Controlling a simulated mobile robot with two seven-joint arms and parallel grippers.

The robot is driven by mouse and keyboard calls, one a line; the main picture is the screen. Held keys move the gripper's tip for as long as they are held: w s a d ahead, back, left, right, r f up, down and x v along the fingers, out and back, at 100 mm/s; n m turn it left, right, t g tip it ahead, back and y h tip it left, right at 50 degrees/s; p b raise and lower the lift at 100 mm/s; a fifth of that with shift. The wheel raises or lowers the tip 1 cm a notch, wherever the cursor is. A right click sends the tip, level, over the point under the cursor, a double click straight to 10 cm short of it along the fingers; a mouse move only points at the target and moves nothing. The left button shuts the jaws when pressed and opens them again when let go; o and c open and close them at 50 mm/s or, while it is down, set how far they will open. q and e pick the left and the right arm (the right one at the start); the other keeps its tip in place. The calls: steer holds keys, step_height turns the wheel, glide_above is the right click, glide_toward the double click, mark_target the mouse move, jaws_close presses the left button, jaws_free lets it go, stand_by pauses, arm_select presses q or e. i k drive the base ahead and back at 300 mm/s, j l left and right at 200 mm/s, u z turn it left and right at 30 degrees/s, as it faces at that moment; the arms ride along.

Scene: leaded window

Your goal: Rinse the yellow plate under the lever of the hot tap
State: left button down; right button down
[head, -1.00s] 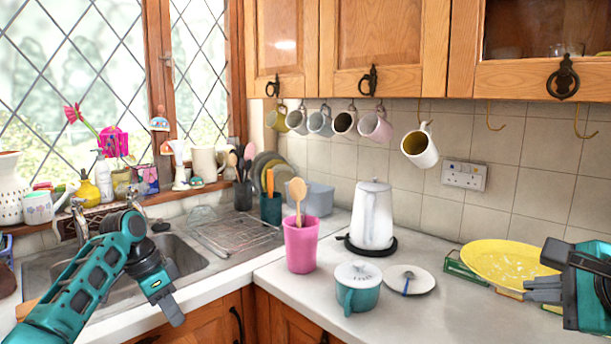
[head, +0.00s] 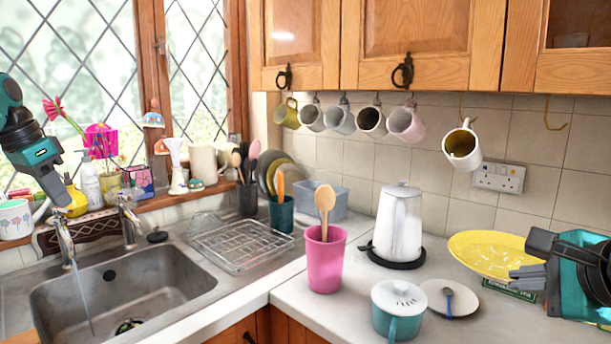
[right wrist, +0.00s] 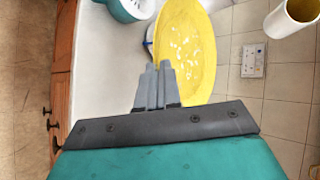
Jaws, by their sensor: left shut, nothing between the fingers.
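The yellow plate (head: 487,252) is at the right above the counter, with whitish specks on its face. It also fills the upper middle of the right wrist view (right wrist: 187,45). My right gripper (head: 525,277) is shut on its near rim. Two taps stand behind the sink: a left tap (head: 63,232) with a thin stream of water (head: 86,300) falling from it, and a right tap (head: 128,218). I cannot tell which is hot. My left gripper (head: 68,190) is shut and empty, just above the left tap; I cannot tell whether it touches it.
The steel sink (head: 180,275) has a wire rack (head: 240,242) beside it. A pink utensil pot (head: 326,262), white kettle (head: 398,225), teal lidded pot (head: 397,315) and small white dish (head: 465,305) stand between the sink and the plate. Mugs hang above.

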mark_target(57, 211)
steer(key=i+j, duration=0.35)
steer(key=j, duration=0.15)
steer(key=i+j, duration=0.4)
